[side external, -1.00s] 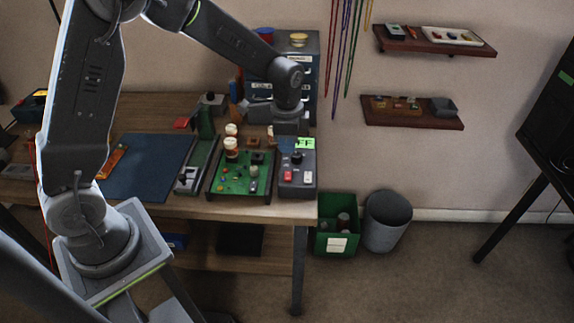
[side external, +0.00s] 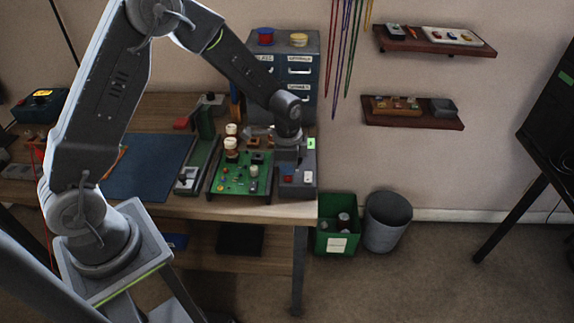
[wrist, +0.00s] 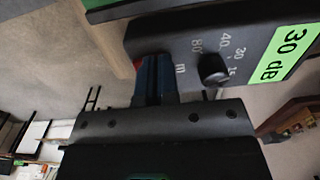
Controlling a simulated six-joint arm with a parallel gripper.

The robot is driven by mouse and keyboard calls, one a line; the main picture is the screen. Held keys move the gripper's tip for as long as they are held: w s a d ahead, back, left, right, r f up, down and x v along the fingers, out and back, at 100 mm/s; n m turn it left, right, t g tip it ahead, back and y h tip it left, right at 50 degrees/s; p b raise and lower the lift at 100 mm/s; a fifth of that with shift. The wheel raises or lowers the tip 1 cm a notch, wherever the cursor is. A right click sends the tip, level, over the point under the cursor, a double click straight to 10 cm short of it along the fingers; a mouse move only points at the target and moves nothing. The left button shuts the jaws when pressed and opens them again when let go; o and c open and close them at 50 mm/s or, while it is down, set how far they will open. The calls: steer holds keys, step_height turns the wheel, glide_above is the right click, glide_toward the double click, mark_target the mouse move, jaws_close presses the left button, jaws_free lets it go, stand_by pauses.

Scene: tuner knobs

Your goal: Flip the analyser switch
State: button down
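The analyser is a dark grey box (side external: 298,184) at the right end of the bench, with a red button (side external: 288,180) and a pale switch (side external: 309,179) on its front part. In the wrist view its panel (wrist: 190,28) carries a black knob (wrist: 212,69), printed numbers and a green "30 dB" label (wrist: 285,53). My gripper (side external: 292,158) hangs over the box and hides part of its top. In the wrist view my blue-padded fingers (wrist: 155,78) are together at the panel's edge, with nothing visible between them. Contact cannot be told.
A green circuit board (side external: 240,180) with upright parts stands just left of the box. A drawer cabinet (side external: 299,70) is behind. A blue mat (side external: 148,168) lies left. A green bin (side external: 337,225) and grey bin (side external: 387,222) stand on the floor at right.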

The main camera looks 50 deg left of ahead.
steer(key=shift+s+d+f, duration=0.2)
steer(key=shift+s, duration=0.05)
steer(key=shift+s+d+r, duration=0.15)
steer(key=shift+s+d, duration=0.3)
steer(key=shift+r, duration=0.55)
step_height(320, 180, up, 13)
steer(key=s+d, duration=0.1)
steer(key=shift+s+d, duration=0.15)
steer(key=shift+d, duration=0.05)
